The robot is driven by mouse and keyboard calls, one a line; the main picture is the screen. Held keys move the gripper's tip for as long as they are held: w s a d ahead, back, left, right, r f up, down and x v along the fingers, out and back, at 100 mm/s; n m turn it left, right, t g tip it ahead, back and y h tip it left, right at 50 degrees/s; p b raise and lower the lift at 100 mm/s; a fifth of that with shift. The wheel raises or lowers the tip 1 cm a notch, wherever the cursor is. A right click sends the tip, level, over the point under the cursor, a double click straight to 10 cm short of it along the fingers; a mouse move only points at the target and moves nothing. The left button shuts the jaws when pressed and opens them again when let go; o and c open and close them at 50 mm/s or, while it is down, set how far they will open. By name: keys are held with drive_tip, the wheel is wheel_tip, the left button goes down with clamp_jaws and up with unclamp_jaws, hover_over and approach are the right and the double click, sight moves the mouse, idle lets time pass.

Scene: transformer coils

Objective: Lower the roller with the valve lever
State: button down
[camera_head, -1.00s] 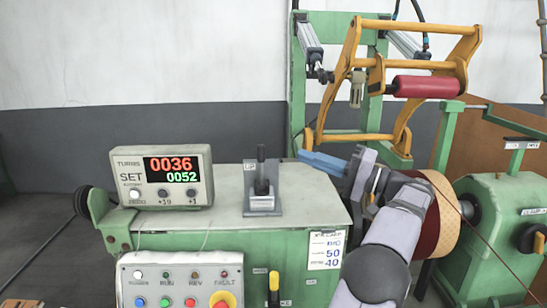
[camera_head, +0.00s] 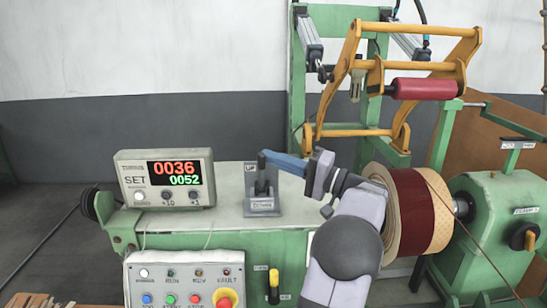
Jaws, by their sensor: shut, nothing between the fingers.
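The valve lever (camera_head: 261,186) is a black lever on a grey plate on top of the green cabinet. The plate reads "UP" at its far end and "DOWN" at its near end. The lever stands roughly upright. My gripper (camera_head: 264,156) is blue, shut and empty, and reaches in from the right with its tip at the top of the lever. The tip covers the lever's top, and I cannot tell whether they touch. The red roller (camera_head: 426,88) hangs raised in a yellow swing frame (camera_head: 348,70), above and apart from the wound coil (camera_head: 408,208).
A counter box (camera_head: 164,180) showing 0036 and 0052 stands left of the lever. A button panel (camera_head: 185,280) is at the front. The green headstock (camera_head: 495,235) stands right of the coil. The cabinet top (camera_head: 228,188) is clear around the lever plate.

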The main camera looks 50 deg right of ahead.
drive_tip(key=shift+s+a+f, duration=0.1)
drive_tip(key=shift+s+a, duration=0.05)
drive_tip(key=shift+a, duration=0.2)
drive_tip(key=shift+f+b, duration=0.2)
drive_tip(key=shift+b, duration=0.25)
